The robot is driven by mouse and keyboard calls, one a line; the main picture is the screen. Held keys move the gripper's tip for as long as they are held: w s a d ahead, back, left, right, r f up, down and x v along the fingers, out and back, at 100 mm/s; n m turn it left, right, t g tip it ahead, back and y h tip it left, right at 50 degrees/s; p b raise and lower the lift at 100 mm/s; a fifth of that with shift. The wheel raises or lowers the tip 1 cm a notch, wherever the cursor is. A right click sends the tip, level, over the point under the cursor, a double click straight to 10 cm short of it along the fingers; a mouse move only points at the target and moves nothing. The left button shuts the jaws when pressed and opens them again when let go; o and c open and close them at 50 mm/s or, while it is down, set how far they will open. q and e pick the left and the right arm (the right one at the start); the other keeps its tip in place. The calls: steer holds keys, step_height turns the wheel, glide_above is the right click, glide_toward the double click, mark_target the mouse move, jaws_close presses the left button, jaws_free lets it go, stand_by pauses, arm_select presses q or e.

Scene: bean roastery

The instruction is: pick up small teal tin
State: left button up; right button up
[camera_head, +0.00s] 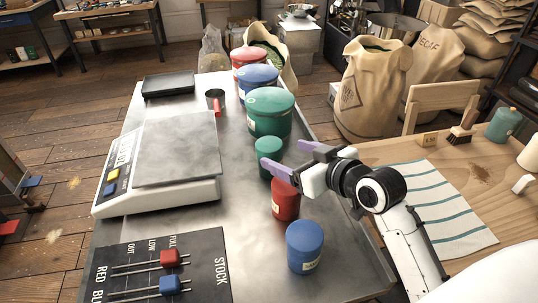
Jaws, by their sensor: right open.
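The small teal tin (268,154) stands on the metal table, between the large green tin (269,117) and the small red tin (285,205). My right gripper (289,158) has purple fingers and comes in from the right. Its fingers are open and apart, pointing left towards the small teal tin. The nearer finger overlaps the tin's lower right side in the picture; I cannot tell whether it touches. Nothing shows between the fingers. My left gripper is not in view.
A small blue tin (305,246) stands in front of the red one. Large blue (258,85) and red (248,62) tins stand behind. A white scale (178,150) fills the left side. A wooden table with a striped cloth (440,205) is at right.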

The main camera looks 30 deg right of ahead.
mark_target(277, 153)
steer(key=shift+f+x, duration=0.2)
steer(key=shift+x, duration=1.35)
steer(key=shift+f+x, duration=0.2)
steer(key=shift+x, duration=1.3)
steer(key=shift+s, duration=0.2)
steer(key=c, duration=1.3)
steer(key=shift+r, duration=0.1)
steer(key=shift+c, duration=0.2)
